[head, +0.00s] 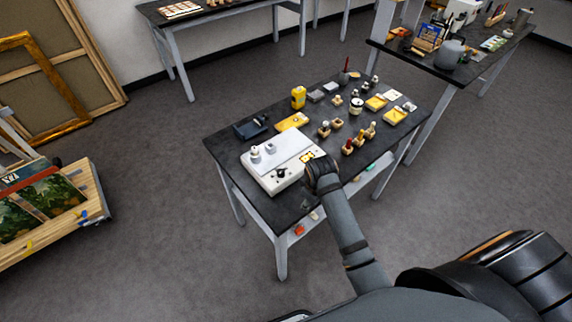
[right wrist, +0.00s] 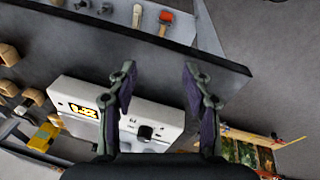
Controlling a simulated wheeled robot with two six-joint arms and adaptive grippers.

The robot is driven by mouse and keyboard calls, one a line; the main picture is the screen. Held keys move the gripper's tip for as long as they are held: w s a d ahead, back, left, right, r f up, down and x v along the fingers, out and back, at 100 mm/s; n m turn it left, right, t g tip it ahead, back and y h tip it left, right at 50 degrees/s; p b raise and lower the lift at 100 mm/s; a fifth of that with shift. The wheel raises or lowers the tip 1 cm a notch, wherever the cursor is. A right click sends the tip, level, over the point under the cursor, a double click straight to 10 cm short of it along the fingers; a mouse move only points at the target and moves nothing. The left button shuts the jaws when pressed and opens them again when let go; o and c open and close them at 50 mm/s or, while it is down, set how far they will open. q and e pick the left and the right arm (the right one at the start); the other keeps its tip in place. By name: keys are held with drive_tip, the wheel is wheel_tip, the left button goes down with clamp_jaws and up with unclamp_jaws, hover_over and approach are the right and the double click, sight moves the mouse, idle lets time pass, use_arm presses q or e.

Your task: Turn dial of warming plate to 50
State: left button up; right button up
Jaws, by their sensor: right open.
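The warming plate (head: 277,178) is a white box with a light top at the front left of the dark table. Its front has a black dial (head: 280,172) and a yellow-lit display (head: 307,157). My right gripper (head: 318,175) is by the plate's right front corner. In the right wrist view, my right gripper (right wrist: 159,67) is open and empty, its fingers apart above the warming plate (right wrist: 172,118). The dial (right wrist: 145,131) shows between the fingers, not touched. The display (right wrist: 83,110) is too small to read surely. My left gripper is not in view.
On the table (head: 232,160) are a yellow bottle (head: 298,97), a dark tool or tray (head: 251,128) and several small wooden-based items. A lower shelf holds loose tools. Floor is free in front and left; a wooden cart (head: 92,193) stands far left.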

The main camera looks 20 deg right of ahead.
drive_tip(key=w+a+r+n, duration=0.2)
drive_tip(key=w+r+n, duration=0.1)
drive_tip(key=w, duration=0.3)
drive_tip(key=n+g, duration=0.2)
drive_tip(key=n, duration=0.4)
approach(281, 171)
drive_tip(key=shift+m+t+y, duration=0.3)
drive_tip(key=f, duration=0.3)
drive_tip(key=f+p, duration=0.1)
drive_tip(key=f, duration=0.2)
drive_tip(key=f+p, duration=0.1)
drive_tip(key=f, duration=0.2)
drive_tip(key=shift+w+d, duration=0.1)
drive_tip(key=shift+d, duration=0.2)
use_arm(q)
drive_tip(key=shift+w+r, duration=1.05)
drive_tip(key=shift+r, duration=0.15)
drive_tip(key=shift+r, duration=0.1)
use_arm(e)
clamp_jaws()
